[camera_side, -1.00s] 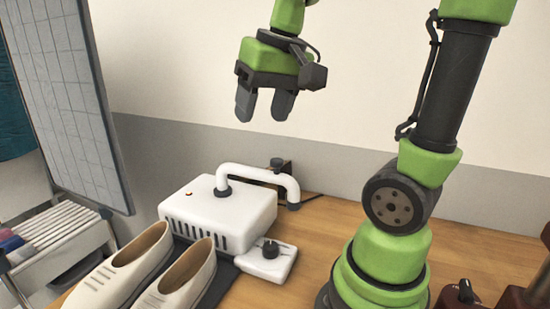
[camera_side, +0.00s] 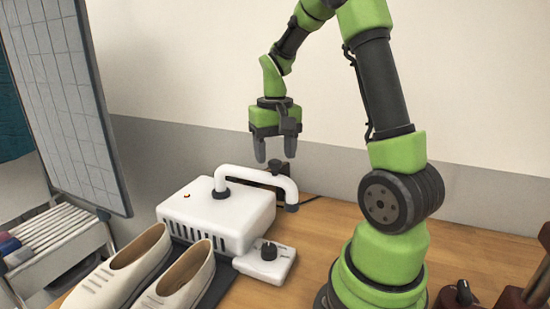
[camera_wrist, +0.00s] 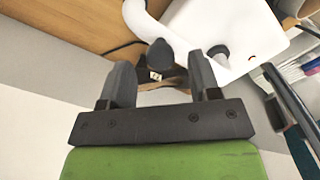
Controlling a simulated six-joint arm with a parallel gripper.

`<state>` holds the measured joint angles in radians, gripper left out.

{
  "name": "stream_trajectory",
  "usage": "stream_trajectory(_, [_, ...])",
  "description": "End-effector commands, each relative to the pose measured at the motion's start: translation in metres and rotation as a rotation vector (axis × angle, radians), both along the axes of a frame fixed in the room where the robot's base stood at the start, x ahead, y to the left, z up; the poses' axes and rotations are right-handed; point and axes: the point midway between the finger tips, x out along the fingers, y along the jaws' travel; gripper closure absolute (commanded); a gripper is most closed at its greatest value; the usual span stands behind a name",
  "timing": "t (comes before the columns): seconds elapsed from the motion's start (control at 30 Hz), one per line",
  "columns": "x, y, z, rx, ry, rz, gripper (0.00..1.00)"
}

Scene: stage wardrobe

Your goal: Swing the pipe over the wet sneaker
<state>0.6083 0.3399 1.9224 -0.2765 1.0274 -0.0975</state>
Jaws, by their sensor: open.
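The white pipe (camera_side: 262,176) is a bent tube on top of the white dryer box (camera_side: 215,215); its free end with a dark tip hangs over the right side of the box. Two pale sneakers (camera_side: 122,272) and (camera_side: 183,280) stand side by side on a dark mat in front of the box; I cannot tell which is wet. My gripper (camera_side: 275,161) is open and empty, pointing down just above and behind the pipe.
A white control unit with a dark knob (camera_side: 266,262) sits right of the box. A grey panel (camera_side: 68,100) and a white rack (camera_side: 55,240) are at the left.

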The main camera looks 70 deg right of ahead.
Motion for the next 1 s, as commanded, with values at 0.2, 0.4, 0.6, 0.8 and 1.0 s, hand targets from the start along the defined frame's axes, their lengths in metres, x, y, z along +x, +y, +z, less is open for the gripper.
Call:
stream_trajectory(0.2, [0.0, 0.0, -0.017, 0.001, 0.001, 0.0, 0.43])
stream_trajectory(0.4, [0.0, 0.0, -0.018, 0.0, -0.001, -0.001, 0.43])
stream_trajectory(0.6, [0.0, 0.0, -0.018, 0.0, -0.001, 0.0, 0.75])
stream_trajectory(0.8, [0.0, 0.0, -0.017, -0.001, -0.001, -0.001, 1.0])
stream_trajectory(1.0, [0.0, 0.004, -0.017, 0.0, -0.001, -0.021, 1.0])
